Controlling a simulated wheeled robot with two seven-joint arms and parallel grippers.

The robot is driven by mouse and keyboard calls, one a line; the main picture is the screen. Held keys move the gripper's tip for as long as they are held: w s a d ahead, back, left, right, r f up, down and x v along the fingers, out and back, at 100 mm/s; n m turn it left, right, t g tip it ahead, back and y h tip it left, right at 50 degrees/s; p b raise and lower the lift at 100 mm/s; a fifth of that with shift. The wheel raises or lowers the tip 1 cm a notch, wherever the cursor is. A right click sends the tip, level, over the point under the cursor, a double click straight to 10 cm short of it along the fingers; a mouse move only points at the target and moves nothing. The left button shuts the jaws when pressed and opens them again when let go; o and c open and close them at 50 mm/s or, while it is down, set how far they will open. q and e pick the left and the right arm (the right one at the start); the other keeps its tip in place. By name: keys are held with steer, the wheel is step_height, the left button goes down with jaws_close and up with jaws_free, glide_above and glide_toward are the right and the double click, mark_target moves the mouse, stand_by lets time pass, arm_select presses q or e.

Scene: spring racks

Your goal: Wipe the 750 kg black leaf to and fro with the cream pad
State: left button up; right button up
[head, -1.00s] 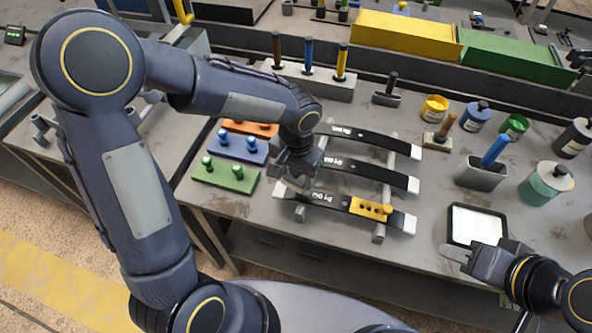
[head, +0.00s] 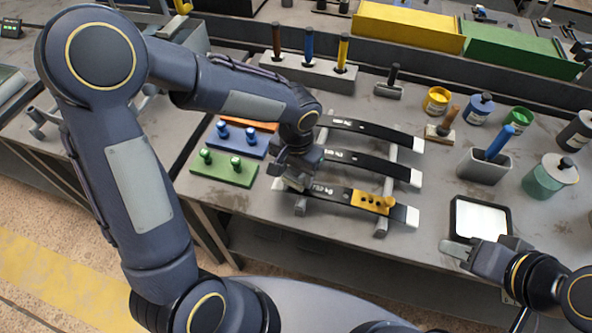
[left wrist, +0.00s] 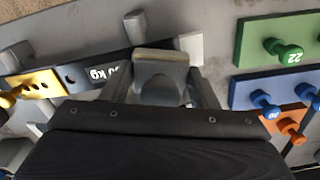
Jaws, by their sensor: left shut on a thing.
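The 750 kg black leaf (head: 345,194) is the nearest of three curved black leaves on the rack, with its kg lettering partly readable; it also shows in the left wrist view (left wrist: 82,76). My left gripper (head: 291,174) is over the left end of this leaf, shut on a pad-like block. In the left wrist view the block (left wrist: 160,57) looks greyish, and its underside is hidden, so I cannot tell whether it touches the leaf. My right gripper (head: 458,249) is beside the front of a white-topped tray (head: 480,218); its finger gap is unclear.
A yellow holed plate (head: 370,201) with a knob sits on the leaf's right part. Green (head: 223,168) and blue (head: 236,140) knobbed blocks stand left of the rack. A grey holder (head: 484,166) with a blue-handled tool and several pots stand to the right.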

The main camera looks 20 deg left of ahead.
arm_select(q)
steer(key=shift+f+b, duration=0.55)
steer(key=shift+f, duration=0.1)
steer(key=shift+d+r, duration=0.2)
steer(key=shift+d, duration=0.7)
steer(key=shift+d+r, duration=0.15)
steer(key=shift+d, duration=0.7)
steer(key=shift+s+d+r+b, duration=0.1)
steer(key=shift+d+b, duration=0.45)
steer(key=shift+d, duration=1.15)
steer(key=shift+a+f+b, duration=0.15)
steer(key=shift+a+f, duration=0.05)
steer(key=shift+a, duration=0.95)
steer(key=shift+a+f+b, duration=0.2)
steer(key=shift+a, duration=0.95)
steer(key=shift+a+f+b, duration=0.15)
steer(key=shift+a+f, duration=0.05)
steer(key=shift+a, duration=0.95)
steer(key=shift+d, duration=0.65)
steer(key=shift+d+r, duration=0.2)
steer(key=shift+d, duration=0.4)
steer(key=shift+d+r, duration=0.15)
steer(key=shift+d, duration=0.4)
steer(key=shift+d+r, duration=0.15)
steer(key=shift+d, duration=1.5)
